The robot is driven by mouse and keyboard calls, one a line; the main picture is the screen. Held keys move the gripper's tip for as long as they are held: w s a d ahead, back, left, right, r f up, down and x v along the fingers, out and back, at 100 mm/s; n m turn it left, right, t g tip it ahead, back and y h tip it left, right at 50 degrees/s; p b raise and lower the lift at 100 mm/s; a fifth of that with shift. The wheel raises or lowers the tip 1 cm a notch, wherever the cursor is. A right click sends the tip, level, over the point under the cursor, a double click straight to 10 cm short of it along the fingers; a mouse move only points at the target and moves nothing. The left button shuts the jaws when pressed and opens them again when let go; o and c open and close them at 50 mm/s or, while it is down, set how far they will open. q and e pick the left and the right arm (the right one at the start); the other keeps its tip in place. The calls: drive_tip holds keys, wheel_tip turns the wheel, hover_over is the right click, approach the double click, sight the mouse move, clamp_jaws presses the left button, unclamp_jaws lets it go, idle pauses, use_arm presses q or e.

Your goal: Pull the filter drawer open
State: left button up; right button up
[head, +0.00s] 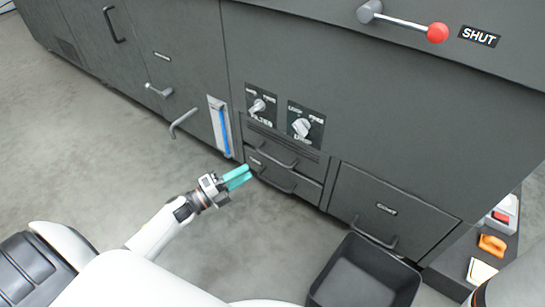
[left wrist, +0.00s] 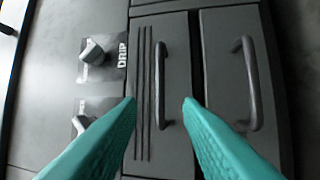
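Two shallow drawers, one above the other, sit low in the dark cabinet front: the upper drawer (head: 290,150) and the lower drawer (head: 302,187). Both look shut. I cannot read which one is the filter drawer. In the left wrist view the upper drawer's bar handle (left wrist: 163,85) shows between my fingertips, and the lower drawer's handle (left wrist: 252,85) is to its right. My left gripper (head: 240,176) has teal fingers, is open and empty, and is in front of the drawers' left end. It also shows in the left wrist view (left wrist: 160,103). My right gripper is not in view.
Two knobs, left (head: 258,105) and right (head: 302,127), are above the drawers. A larger panel (head: 390,212) with a handle is to the right. A black open bin (head: 365,275) stands on the floor before it. A red-ball lever (head: 437,33) is beside a SHUT label.

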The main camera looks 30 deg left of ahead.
sight(270, 157)
use_arm(q)
drive_tip(key=b+x, duration=0.3)
drive_tip(key=x, duration=0.6)
drive_tip(key=shift+w+d, duration=0.2)
drive_tip(key=shift+w, duration=0.1)
clamp_jaws()
